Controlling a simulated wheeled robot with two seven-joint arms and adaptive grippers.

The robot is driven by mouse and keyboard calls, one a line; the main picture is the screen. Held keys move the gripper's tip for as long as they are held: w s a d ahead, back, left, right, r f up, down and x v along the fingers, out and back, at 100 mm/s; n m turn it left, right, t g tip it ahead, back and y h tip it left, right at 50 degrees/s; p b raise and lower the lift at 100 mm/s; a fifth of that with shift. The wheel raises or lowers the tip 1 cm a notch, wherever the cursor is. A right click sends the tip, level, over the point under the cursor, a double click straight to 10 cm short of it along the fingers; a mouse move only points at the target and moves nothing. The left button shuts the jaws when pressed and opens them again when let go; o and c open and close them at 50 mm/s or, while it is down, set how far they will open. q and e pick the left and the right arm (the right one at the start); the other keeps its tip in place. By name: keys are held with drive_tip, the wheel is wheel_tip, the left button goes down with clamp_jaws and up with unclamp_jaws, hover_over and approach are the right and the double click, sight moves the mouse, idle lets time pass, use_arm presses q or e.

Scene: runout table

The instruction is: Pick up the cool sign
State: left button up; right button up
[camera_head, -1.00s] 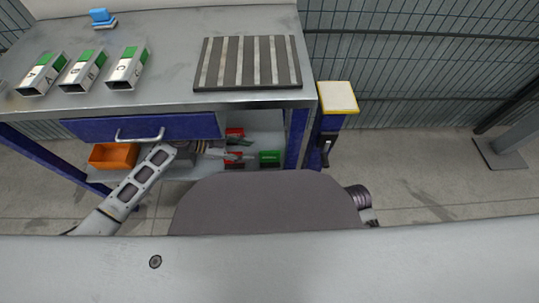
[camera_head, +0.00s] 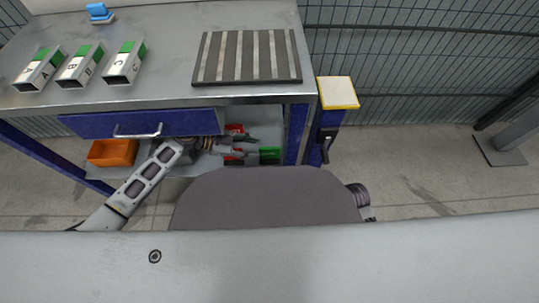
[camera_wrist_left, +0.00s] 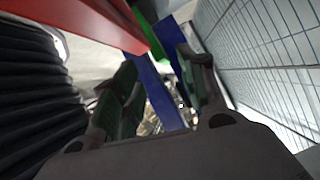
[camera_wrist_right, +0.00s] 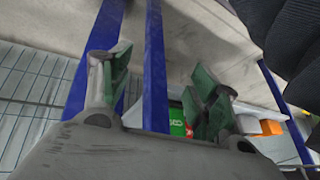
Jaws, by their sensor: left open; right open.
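A small green block with pale marks, which I take for the cool sign (camera_head: 270,153), is on the shelf under the table. In the right wrist view a green panel with white lettering (camera_wrist_right: 178,121) shows between the fingers, some distance away; the lettering is too small to read. My left gripper (camera_head: 250,147) reaches in over the shelf, open, its fingertips just left of the green block. In the left wrist view the open fingers (camera_wrist_left: 165,85) have a green piece (camera_wrist_left: 148,38) beyond them; contact cannot be told. My right gripper (camera_wrist_right: 158,95) is open and empty.
Red items (camera_head: 234,130) stand on the shelf beside the left gripper. An orange bin (camera_head: 112,152) is at the shelf's left. The blue drawer (camera_head: 150,123) hangs above the left arm. A blue table leg (camera_head: 295,133) stands right of the green block.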

sight(266, 149)
use_arm(q)
drive_tip(key=shift+d+f, duration=0.15)
drive_tip(key=shift+d, duration=0.35)
drive_tip(key=b+x, duration=0.1)
drive_tip(key=x, duration=0.1)
drive_tip(key=shift+w+d, duration=0.1)
drive_tip(key=shift+d, duration=0.3)
drive_tip(key=shift+d+f, duration=0.35)
drive_tip(key=shift+d, duration=0.3)
use_arm(e)
drive_tip(key=f, duration=0.3)
drive_tip(key=shift+s+a+f+t, duration=0.15)
drive_tip(key=shift+s+a+t, duration=0.05)
drive_tip(key=shift+a+t, duration=0.15)
drive_tip(key=shift+w, duration=0.15)
use_arm(q)
clamp_jaws()
use_arm(e)
drive_tip(key=shift+w+r, duration=0.35)
drive_tip(key=shift+r, duration=0.05)
